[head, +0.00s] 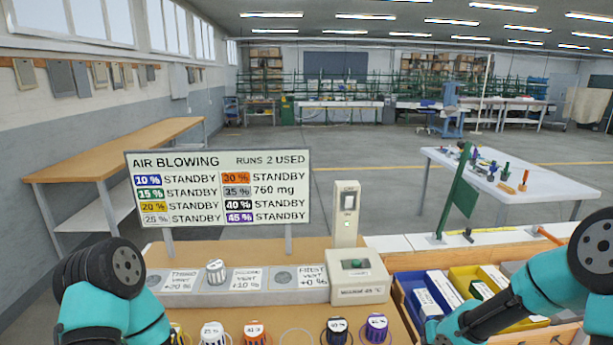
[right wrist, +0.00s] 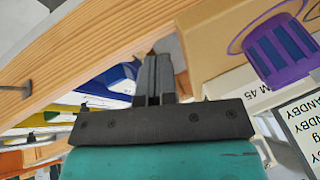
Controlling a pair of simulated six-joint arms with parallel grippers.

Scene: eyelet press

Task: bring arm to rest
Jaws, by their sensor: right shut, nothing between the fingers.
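My right arm comes in from the right in the head view, low over the crate of coloured bins, and its fingertips are not visible there. In the right wrist view my right gripper (right wrist: 153,80) has its two dark fingers together with nothing between them. A purple cap (right wrist: 278,50) lies to the right of the fingers, apart from them. The same purple cap (head: 376,328) stands at the bench front in the head view. My left arm's teal links show at the lower left of the head view; its gripper is out of frame.
A grey cap (head: 216,272) sits on the labelled block (head: 205,298). White (head: 213,334), orange (head: 255,333) and black (head: 337,330) caps stand in front. A measuring box (head: 357,276), a status board (head: 218,190) and a bin crate (head: 400,300) are close by.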

